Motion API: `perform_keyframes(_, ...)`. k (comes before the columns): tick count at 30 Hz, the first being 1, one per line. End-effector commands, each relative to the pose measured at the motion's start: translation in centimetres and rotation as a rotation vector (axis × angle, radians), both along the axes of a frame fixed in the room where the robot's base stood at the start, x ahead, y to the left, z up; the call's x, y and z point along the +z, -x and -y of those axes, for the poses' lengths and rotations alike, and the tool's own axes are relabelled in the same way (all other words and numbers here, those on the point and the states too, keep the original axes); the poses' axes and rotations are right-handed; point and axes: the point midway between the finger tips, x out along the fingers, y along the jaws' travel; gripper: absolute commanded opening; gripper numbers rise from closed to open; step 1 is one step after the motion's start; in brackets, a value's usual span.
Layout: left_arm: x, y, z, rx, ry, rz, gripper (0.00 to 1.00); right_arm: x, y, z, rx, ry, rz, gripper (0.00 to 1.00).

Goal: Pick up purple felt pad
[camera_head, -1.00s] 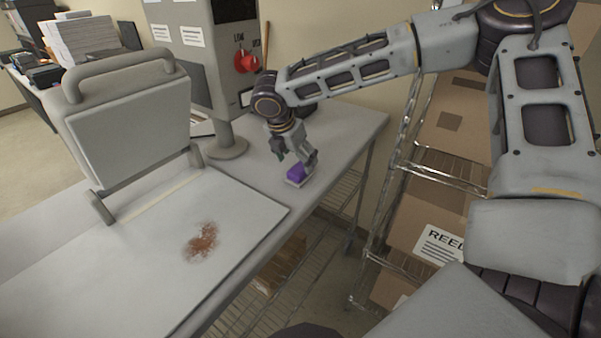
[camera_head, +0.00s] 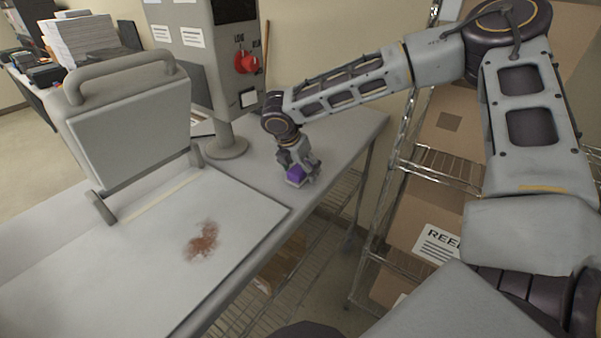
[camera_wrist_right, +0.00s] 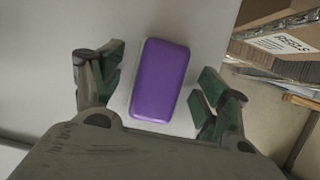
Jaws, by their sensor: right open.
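The purple felt pad (camera_head: 296,174) lies on the grey bench near its right edge, on a thin pale base. In the right wrist view the pad (camera_wrist_right: 160,80) is a rounded purple block, upright in the picture between the fingers. My right gripper (camera_head: 300,172) is over the pad, with its fingers pointing down. In the right wrist view the open gripper (camera_wrist_right: 157,88) has one green-padded finger on each side of the pad, with a gap on both sides. My left gripper is not in view.
The grey bench (camera_head: 345,125) ends just right of the pad. A control post with a red knob (camera_head: 246,62) stands behind, left of my right arm. A hinged press (camera_head: 130,120) and a white board with a brown stain (camera_head: 202,242) are left. Wire shelves with boxes (camera_head: 436,244) stand right.

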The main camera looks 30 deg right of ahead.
Motion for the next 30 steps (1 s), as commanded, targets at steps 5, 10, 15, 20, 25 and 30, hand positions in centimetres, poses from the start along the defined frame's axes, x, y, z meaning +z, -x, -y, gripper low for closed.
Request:
perform_keyframes(5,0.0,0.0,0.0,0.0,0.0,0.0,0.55,0.0,0.0,0.0,0.0,0.0,0.0,0.61)
perform_keyframes(10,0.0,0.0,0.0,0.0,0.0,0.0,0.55,0.0,0.0,0.0,0.0,0.0,0.0,0.39)
perform_keyframes(15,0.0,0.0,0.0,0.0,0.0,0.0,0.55,0.0,0.0,0.0,0.0,0.0,0.0,0.24)
perform_keyframes(20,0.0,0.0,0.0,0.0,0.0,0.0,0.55,0.0,0.0,0.0,0.0,0.0,0.0,0.24)
perform_keyframes(25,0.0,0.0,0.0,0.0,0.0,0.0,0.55,0.4,0.0,0.0,-0.001,0.0,0.001,0.24)
perform_keyframes(30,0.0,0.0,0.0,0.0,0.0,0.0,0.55,1.3,0.0,0.0,-0.001,-0.001,0.002,0.24)
